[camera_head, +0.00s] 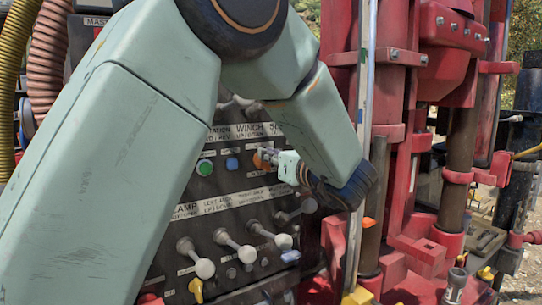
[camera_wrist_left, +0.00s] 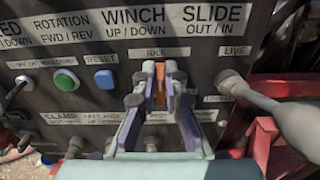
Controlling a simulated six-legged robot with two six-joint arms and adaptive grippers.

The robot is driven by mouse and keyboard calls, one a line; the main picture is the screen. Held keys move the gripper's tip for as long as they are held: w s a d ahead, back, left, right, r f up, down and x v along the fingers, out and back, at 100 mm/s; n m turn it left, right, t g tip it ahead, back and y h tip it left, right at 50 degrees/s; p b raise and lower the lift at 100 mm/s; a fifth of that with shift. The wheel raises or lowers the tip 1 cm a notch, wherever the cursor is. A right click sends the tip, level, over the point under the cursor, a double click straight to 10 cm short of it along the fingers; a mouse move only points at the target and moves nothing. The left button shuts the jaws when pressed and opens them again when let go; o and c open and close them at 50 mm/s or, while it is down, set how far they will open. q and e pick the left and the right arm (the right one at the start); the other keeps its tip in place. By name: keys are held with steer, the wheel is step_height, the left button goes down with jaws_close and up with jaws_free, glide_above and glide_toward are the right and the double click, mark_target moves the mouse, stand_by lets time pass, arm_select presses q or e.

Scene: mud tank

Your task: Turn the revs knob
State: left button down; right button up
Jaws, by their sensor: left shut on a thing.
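The revs knob is the small orange knob (camera_wrist_left: 160,88) on the dark control panel (camera_wrist_left: 50,102), under a label that reads IDLE. It also shows in the head view as an orange patch (camera_head: 258,161). My left gripper (camera_wrist_left: 160,82) faces the panel and has one finger on each side of the knob, shut on it. In the head view the left gripper (camera_head: 270,156) reaches the panel from the right, and its fingers partly hide the knob. The right gripper is in neither view.
A green button (camera_head: 205,167) and a blue button (camera_head: 232,163) sit left of the knob. Levers with pale ball ends (camera_head: 204,268) stick out below. A large lever (camera_wrist_left: 285,115) stands close on the right in the wrist view. Red machinery (camera_head: 400,120) rises at right.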

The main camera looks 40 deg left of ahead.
arm_select(q)
steer(key=shift+w+d+f+m+b, duration=0.1)
steer(key=shift+w+m+b, duration=0.1)
steer(key=shift+m+b, duration=0.85)
steer(key=shift+w+f+m+b, duration=0.15)
steer(key=shift+m+b, duration=0.25)
steer(key=shift+m, duration=1.3)
steer(key=shift+w+d+f+m+b, duration=0.1)
steer(key=shift+w+m+b, duration=0.1)
steer(key=shift+m+b, duration=0.85)
steer(key=shift+m+p, duration=0.3)
steer(key=shift+m, duration=0.2)
steer(key=c, duration=1.4)
jaws_free()
steer(key=shift+a, duration=0.2)
steer(key=shift+d, duration=0.1)
